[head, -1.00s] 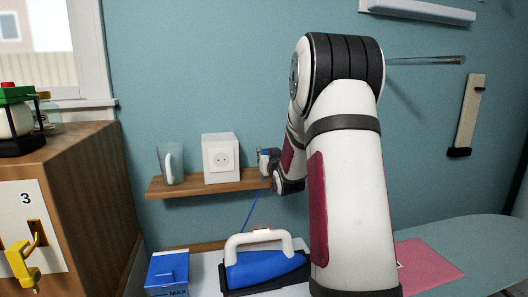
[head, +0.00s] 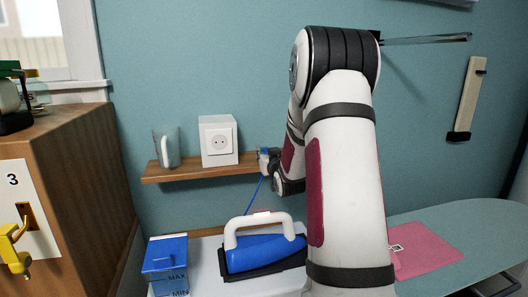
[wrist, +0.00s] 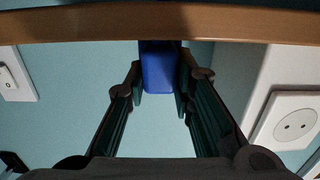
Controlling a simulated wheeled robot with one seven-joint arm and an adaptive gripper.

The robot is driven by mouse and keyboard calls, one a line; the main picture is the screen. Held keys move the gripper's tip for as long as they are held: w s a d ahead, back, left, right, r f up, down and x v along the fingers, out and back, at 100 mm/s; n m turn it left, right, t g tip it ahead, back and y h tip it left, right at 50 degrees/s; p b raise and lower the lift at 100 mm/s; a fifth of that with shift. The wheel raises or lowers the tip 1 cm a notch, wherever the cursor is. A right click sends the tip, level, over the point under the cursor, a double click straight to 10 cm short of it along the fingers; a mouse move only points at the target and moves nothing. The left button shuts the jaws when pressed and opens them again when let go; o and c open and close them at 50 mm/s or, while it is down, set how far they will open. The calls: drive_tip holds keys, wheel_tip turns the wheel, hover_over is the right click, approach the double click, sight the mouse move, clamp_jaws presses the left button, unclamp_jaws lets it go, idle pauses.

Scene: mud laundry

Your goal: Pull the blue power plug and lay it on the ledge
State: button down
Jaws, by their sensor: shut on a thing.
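The blue plug (wrist: 159,70) is between my gripper's (wrist: 160,84) two dark fingers in the wrist view, and the fingers are shut on it. In the head view the blue plug (head: 264,160) shows small at the right end of the wooden ledge (head: 195,174), beside my gripper, partly hidden by my wrist. A thin blue cord runs from it down toward the iron. The ledge (wrist: 80,24) crosses the top of the wrist view, right at the plug's end; I cannot tell whether they touch. The white wall socket (head: 219,142) is empty; it shows at right in the wrist view (wrist: 294,125).
A clear mug (head: 166,148) stands on the ledge left of the socket. Below are a blue iron (head: 264,252) with a white handle and a blue container (head: 165,262). A wooden cabinet (head: 75,190) is at left. A pink cloth (head: 425,255) lies on the board at right.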

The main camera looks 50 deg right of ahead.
drive_tip(key=c, duration=1.3)
unclamp_jaws()
drive_tip(key=v, duration=1.2)
drive_tip(key=s+a+r+n+g+y, duration=0.1)
drive_tip(key=a+n+g+y, duration=0.1)
drive_tip(key=a, duration=0.8)
drive_tip(key=a+r+n+g+y, duration=0.1)
drive_tip(key=a+r+g+y, duration=0.15)
drive_tip(key=a, duration=0.65)
drive_tip(key=s+a+f+n+g+y, duration=0.2)
drive_tip(key=s+a+n+g+y, duration=0.1)
drive_tip(key=s+a, duration=1.4)
drive_tip(key=s+g+y, duration=0.1)
drive_tip(key=s+g, duration=0.1)
drive_tip(key=shift+s+a+y, duration=0.35)
drive_tip(key=shift+s, duration=0.05)
